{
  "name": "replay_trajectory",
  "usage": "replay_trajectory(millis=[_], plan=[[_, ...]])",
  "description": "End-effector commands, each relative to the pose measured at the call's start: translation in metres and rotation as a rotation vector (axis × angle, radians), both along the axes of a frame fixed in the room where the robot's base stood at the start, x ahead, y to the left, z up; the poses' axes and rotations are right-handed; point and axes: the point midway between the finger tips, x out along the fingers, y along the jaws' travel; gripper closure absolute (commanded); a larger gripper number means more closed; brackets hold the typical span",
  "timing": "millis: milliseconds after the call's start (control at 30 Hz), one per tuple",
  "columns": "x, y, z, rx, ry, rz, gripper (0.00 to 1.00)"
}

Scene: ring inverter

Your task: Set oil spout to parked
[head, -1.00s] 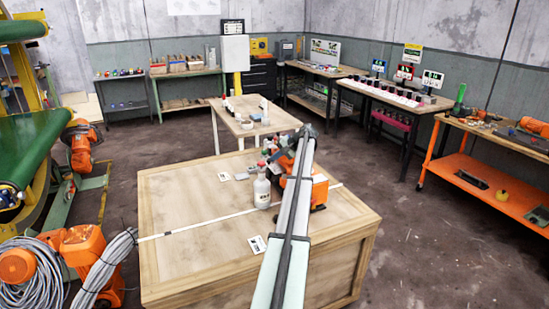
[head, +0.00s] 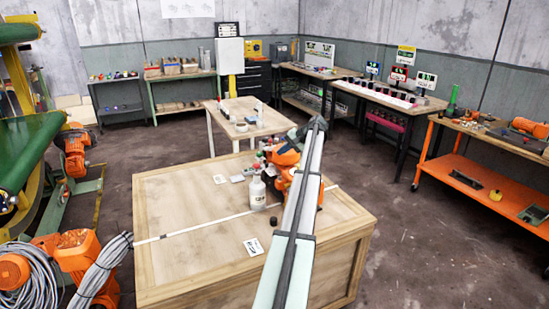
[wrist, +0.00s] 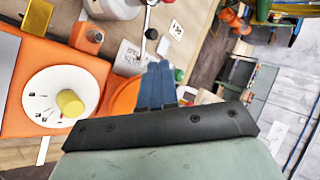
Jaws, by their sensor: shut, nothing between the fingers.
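An orange machine (head: 288,158) sits on the wooden crate, partly hidden behind my arm. In the wrist view its orange body (wrist: 75,65) carries a white dial (wrist: 42,93) with a yellow knob and small marks. A thin metal rod (wrist: 143,45) with a dark ball and a red end stands above my fingers in the picture; I cannot tell whether it is the oil spout. A white bottle (head: 257,193) stands at the machine's left. My gripper (wrist: 160,66) is shut and empty, its blue fingers apart from the rod, over an orange rounded part. In the head view its fingers are hidden.
The crate top (head: 190,205) is mostly clear at left, with a white strip across it, a printed card (head: 253,247) and a small black disc (head: 274,221). A wooden table (head: 240,118) stands behind. An orange workbench (head: 470,165) is at right.

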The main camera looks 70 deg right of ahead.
Motion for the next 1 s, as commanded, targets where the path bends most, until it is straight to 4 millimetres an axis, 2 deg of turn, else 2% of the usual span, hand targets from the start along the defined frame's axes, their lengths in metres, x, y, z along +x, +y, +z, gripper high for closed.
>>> replay_trajectory(millis=[200,400,833,1000], plan=[[-0.028,-0.006,0.024,-0.005,0.0,-0.008,1.0],[-0.039,-0.007,0.035,-0.006,0.001,-0.009,1.0],[-0.043,-0.008,0.037,-0.006,0.001,-0.011,1.0],[-0.05,0.009,0.031,-0.004,0.003,-0.058,1.0]])
